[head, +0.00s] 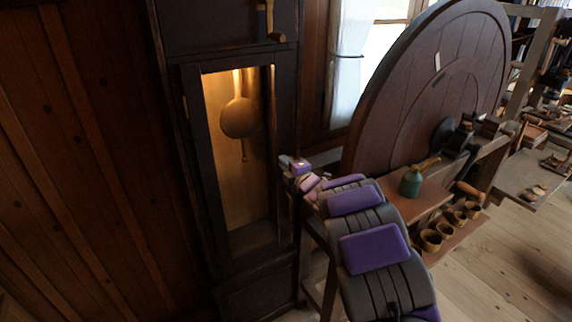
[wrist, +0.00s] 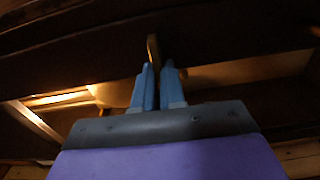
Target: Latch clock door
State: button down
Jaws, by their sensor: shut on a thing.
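The tall dark clock stands left of centre in the head view. Its glazed door (head: 197,150) looks nearly flush with the case, but I cannot tell whether a small gap remains. A round pendulum (head: 239,118) hangs in the lit interior behind it. My gripper (head: 285,161) is at the door's right side. In the wrist view, my gripper's blue fingers (wrist: 159,76) are shut on a slim tan piece (wrist: 153,48) against the dark frame (wrist: 210,45). It may be the door's latch or pull. Its head-view position is hidden by my gripper.
A brass fitting (head: 269,18) is higher on the clock case. A large wooden wheel (head: 425,85) stands right of my arm, with a green oil can (head: 411,184) and several cups (head: 432,240) below. A plank wall (head: 75,160) is at left.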

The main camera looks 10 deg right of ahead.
jog(key=shift+f, duration=0.25)
jog(key=c, duration=1.4)
grip_release()
jog(key=shift+o, duration=0.9)
jog(key=shift+a+r, duration=0.1)
jog(key=shift+s, duration=0.1)
jog(key=p+v, duration=0.3)
jog(key=v, duration=1.4)
